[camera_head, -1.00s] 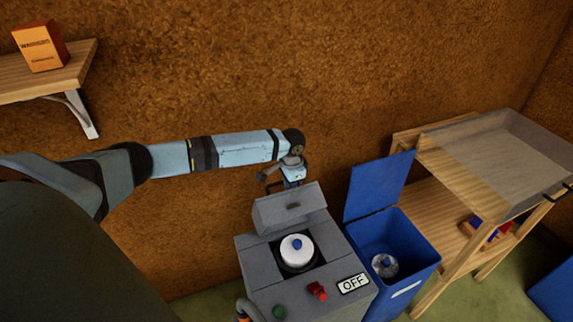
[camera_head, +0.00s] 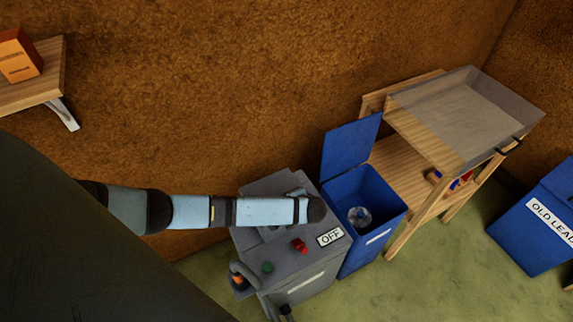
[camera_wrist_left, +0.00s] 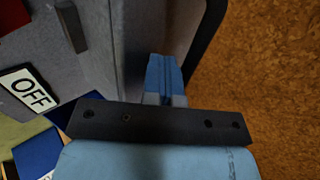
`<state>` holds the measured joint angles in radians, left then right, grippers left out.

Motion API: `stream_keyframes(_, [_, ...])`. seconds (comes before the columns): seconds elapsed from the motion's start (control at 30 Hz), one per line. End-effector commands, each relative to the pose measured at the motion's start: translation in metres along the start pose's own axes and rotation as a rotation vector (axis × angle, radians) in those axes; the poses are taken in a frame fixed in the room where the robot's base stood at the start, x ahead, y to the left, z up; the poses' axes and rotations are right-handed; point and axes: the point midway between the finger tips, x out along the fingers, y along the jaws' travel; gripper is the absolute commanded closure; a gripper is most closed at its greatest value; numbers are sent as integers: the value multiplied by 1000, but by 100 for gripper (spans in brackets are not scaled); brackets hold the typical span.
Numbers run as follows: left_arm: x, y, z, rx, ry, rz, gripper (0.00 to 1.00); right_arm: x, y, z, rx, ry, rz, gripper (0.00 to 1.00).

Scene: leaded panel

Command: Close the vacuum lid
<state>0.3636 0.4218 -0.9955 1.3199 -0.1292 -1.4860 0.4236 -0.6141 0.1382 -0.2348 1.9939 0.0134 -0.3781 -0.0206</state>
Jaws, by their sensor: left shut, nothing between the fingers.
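The vacuum (camera_head: 300,278) is a grey box in the middle of the head view, with a red switch (camera_head: 299,246), a green button (camera_head: 267,267) and an OFF label (camera_head: 330,236). Its grey lid (camera_head: 268,187) is partly hidden behind my left arm; I cannot tell whether it is fully down. The white filter is out of sight. My left gripper is mostly hidden by my arm in the head view. In the left wrist view, the left gripper (camera_wrist_left: 165,76) is shut and empty, close to a grey vacuum surface; contact is unclear. My right gripper is not in view.
A blue bin (camera_head: 366,208) with its lid raised stands right of the vacuum and holds a clear round item. A wooden bench (camera_head: 400,165) with a tray stands beyond. A blue OLD LEAD bin (camera_head: 535,240) is at far right. A shelf (camera_head: 45,85) is upper left.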

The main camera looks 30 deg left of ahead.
Motion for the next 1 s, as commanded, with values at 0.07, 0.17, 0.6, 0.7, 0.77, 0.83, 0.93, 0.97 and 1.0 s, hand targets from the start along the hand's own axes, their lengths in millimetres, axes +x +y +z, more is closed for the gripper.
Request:
stream_keyframes(0.07, [2, 13, 0, 1, -2, 3, 100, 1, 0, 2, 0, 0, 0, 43])
stream_keyframes(0.17, [5, 24, 0, 1, -2, 4, 100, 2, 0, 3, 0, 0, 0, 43])
stream_keyframes(0.6, [11, 43, 0, 2, -1, 4, 100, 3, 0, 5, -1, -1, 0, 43])
stream_keyframes(0.7, [11, 45, 1, 3, -1, 6, 100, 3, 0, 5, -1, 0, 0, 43])
stream_keyframes(0.77, [11, 46, 1, 3, -1, 7, 100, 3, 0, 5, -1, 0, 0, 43])
stream_keyframes(0.83, [11, 46, 1, 4, -1, 8, 100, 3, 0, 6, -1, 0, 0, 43])
stream_keyframes(0.93, [11, 47, 2, 5, -1, 9, 100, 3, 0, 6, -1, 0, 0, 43])
stream_keyframes(0.97, [11, 48, 2, 5, -1, 10, 100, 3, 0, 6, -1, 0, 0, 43])
stream_keyframes(1.0, [11, 48, 2, 6, -1, 10, 100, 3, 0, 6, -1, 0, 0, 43])
